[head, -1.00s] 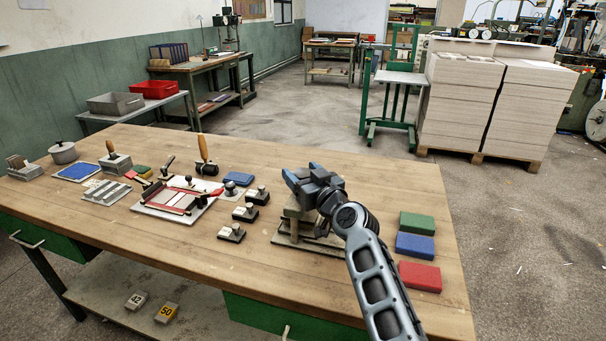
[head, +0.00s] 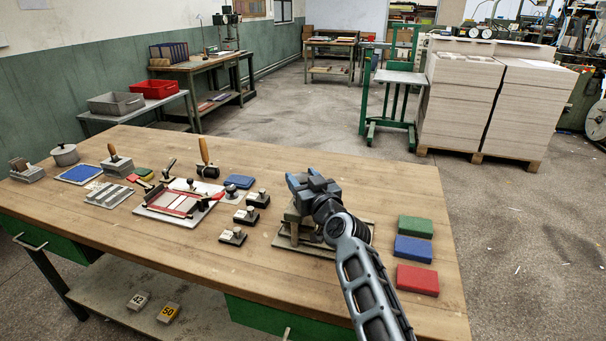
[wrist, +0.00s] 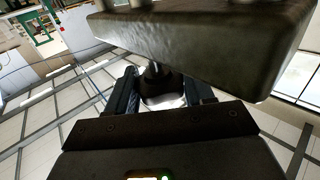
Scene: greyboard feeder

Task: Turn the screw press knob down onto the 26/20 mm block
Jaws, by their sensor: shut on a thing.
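The screw press (head: 290,238) stands on the bench right of centre, its upper part mostly behind my gripper and wrist. My gripper (head: 304,180) is at the top of the press. In the wrist view my gripper (wrist: 160,100) has its two fingers on either side of the dark knob (wrist: 160,82), shut on it. The knob's thin stem meets the thick dark beam of the press (wrist: 200,38), which fills the upper part of that view. I cannot make out the 26/20 mm block or any gap under the screw; my arm and the press hide that area.
Green (head: 415,227), blue (head: 413,249) and red (head: 417,280) blocks lie right of the press. Several small black-handled stamps (head: 245,215) stand to its left, near a framed board (head: 160,212). The bench front between press and left edge is clear.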

